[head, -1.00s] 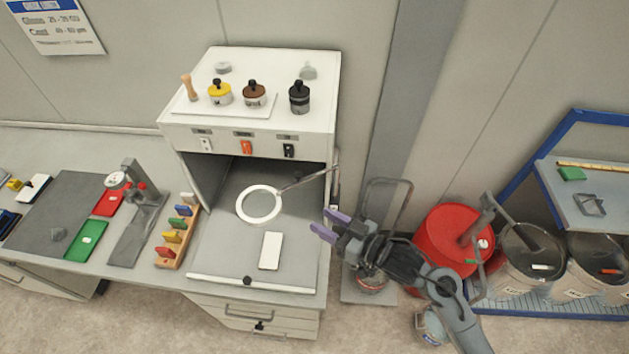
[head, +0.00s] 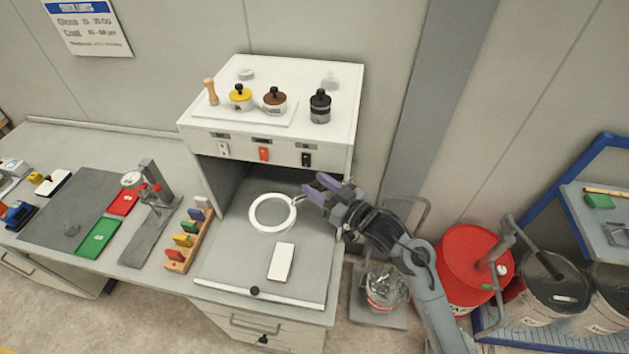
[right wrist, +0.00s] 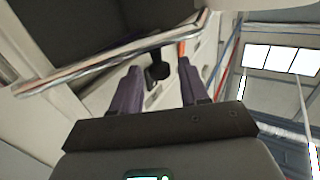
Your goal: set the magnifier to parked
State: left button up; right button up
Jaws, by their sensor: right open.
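The magnifier (head: 291,223) is a white ring on a thin arm, held over the floor of the open white booth (head: 335,138). Its arm runs from the ring up to the right and is partly hidden by my right gripper. My right gripper (head: 318,188) is open, its purple fingers just right of the ring at the booth's right opening. In the right wrist view my open fingers (right wrist: 158,88) point toward the booth's switch panel. A shiny metal rod (right wrist: 110,62), probably the magnifier's arm, crosses ahead of them. I cannot tell whether they touch it. My left gripper is not in view.
Black, orange and white switches (head: 264,154) line the booth's front. Lidded jars (head: 275,102) stand on top. A rack of coloured pieces (head: 188,240) is at the left. A red drum (head: 466,262) stands at the right.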

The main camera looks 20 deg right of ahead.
jog(key=shift+x, duration=0.75)
jog(key=shift+s, duration=0.1)
grip_shut()
